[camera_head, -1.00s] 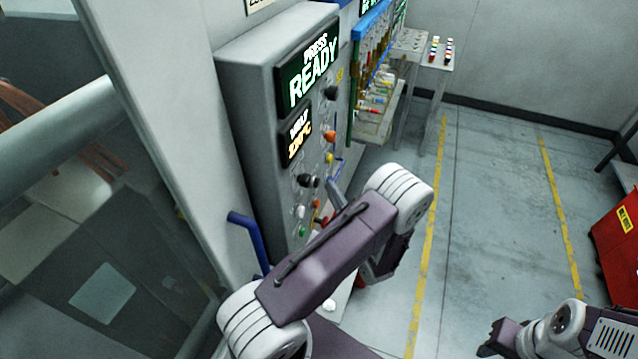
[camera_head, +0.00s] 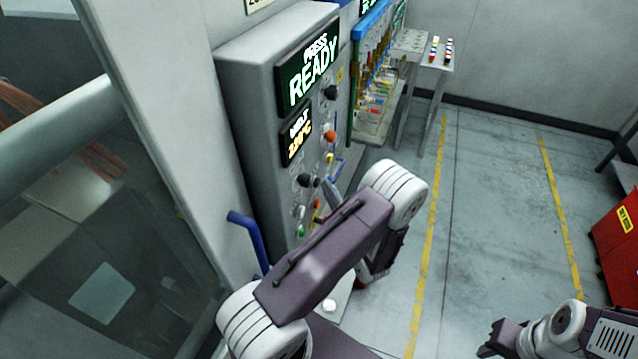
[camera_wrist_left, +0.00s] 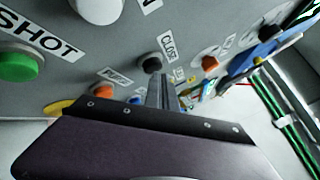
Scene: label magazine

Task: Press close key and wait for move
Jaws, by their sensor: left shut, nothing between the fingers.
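The close key (camera_wrist_left: 151,64) is a round black button beside a "CLOSE" label on the grey press panel (camera_head: 240,110). In the left wrist view my left gripper (camera_wrist_left: 158,82) is shut and empty, its fingertips right at the key; I cannot tell whether they touch it. In the head view my left gripper (camera_head: 329,190) shows partly behind my arm, close to the panel's black knobs. The press display (camera_head: 308,68) reads "PRESS READY", with a smaller temperature display (camera_head: 298,134) below. My right gripper (camera_head: 494,342) is at the lower right, away from the panel.
A green "SHOT" button (camera_wrist_left: 20,66) and an orange button (camera_wrist_left: 104,89) lie near the close key. A blue bar (camera_head: 247,238) sticks out at the panel's lower left. A side table (camera_head: 438,60) stands beyond, a red cabinet (camera_head: 620,235) at right. The floor between is clear.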

